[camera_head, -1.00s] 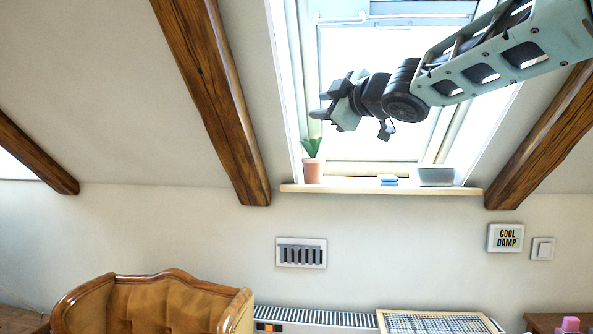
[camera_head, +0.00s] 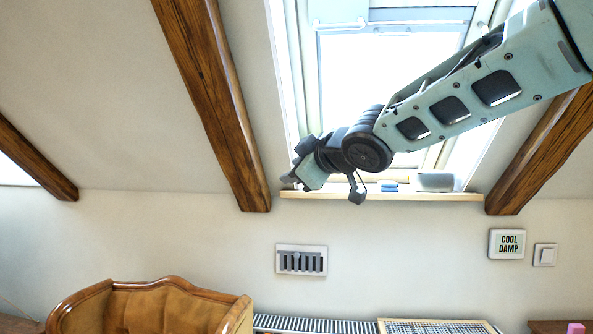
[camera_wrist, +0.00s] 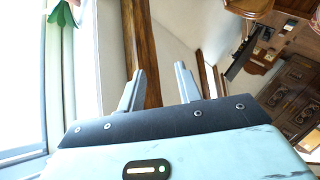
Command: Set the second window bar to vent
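The skylight window (camera_head: 385,85) is at the top centre in the head view. A pale bar (camera_head: 340,23) runs across the upper left of its sash. I cannot tell the bar's setting, nor whether this is the second window. My gripper (camera_head: 291,178) is at the window's lower left corner, over the sill's left end, well below and apart from the bar. In the wrist view my gripper (camera_wrist: 158,85) has its two fingers apart with nothing held between them. The bar is not identifiable in the wrist view.
The sill (camera_head: 430,196) holds a pale box (camera_head: 434,181) and a blue item (camera_head: 388,186). A green plant (camera_wrist: 62,14) is close in the wrist view. Wooden beams (camera_head: 215,100) flank the window. An armchair (camera_head: 150,305) and radiator (camera_head: 315,323) stand below.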

